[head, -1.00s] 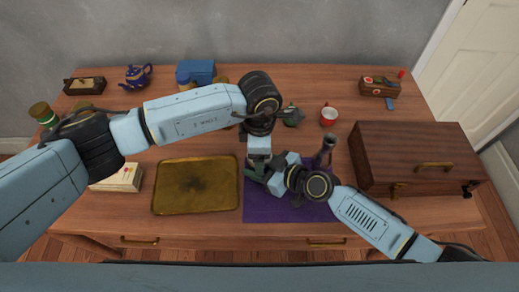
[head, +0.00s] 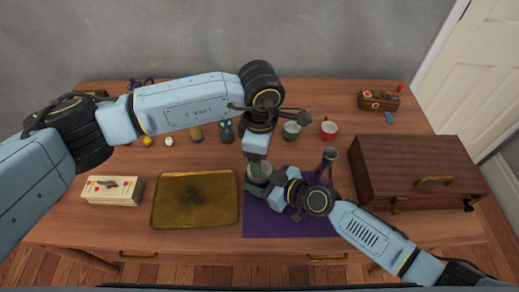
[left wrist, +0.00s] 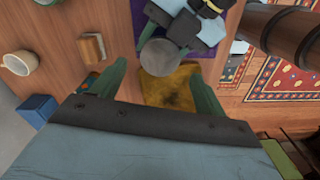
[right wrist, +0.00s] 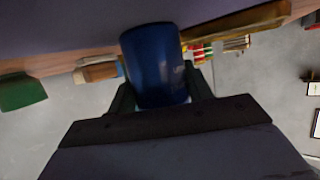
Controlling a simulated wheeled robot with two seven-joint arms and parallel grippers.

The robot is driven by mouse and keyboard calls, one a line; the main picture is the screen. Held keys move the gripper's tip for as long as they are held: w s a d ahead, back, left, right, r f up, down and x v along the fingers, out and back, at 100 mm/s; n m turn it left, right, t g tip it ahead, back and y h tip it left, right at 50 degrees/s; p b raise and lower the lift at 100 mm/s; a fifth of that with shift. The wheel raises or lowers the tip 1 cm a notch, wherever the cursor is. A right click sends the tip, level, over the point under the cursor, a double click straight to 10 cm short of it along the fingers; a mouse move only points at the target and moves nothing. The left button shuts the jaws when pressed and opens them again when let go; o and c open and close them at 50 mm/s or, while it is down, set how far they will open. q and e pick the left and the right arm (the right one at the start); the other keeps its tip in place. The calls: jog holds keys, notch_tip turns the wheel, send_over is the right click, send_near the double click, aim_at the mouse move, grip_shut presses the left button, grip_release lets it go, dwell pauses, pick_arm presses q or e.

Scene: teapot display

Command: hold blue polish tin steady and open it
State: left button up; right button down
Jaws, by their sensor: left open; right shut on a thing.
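The blue polish tin (right wrist: 155,68) stands between the fingers of my right gripper (right wrist: 157,82), which is shut on its side. In the left wrist view the tin's round grey top (left wrist: 160,57) faces the camera.
A brass tray (head: 195,200) lies left of the mat, a card box (head: 112,190) beyond it. A dark bottle (head: 327,160) stands close to my right gripper. A wooden chest (head: 415,170) fills the right. Cups (head: 328,129) and small items stand behind.

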aim_at(260, 180)
pick_arm(q)
jog(key=m, duration=0.1)
jog(key=r+m, duration=0.1)
jog(key=m, duration=0.1)
jog(key=shift+w+r, duration=0.1)
jog(key=shift+r, duration=0.15)
jog(key=m, duration=0.3)
jog(key=shift+a+r, duration=0.15)
jog(key=shift+r, duration=0.2)
jog(key=shift+f, duration=3.9)
jog(key=shift+c, duration=0.4)
jog(key=c, duration=0.9)
jog(key=n, duration=0.5)
jog(key=shift+n, duration=0.3)
jog(key=n, duration=0.4)
jog(key=o, duration=1.1)
jog(key=shift+c, duration=0.2)
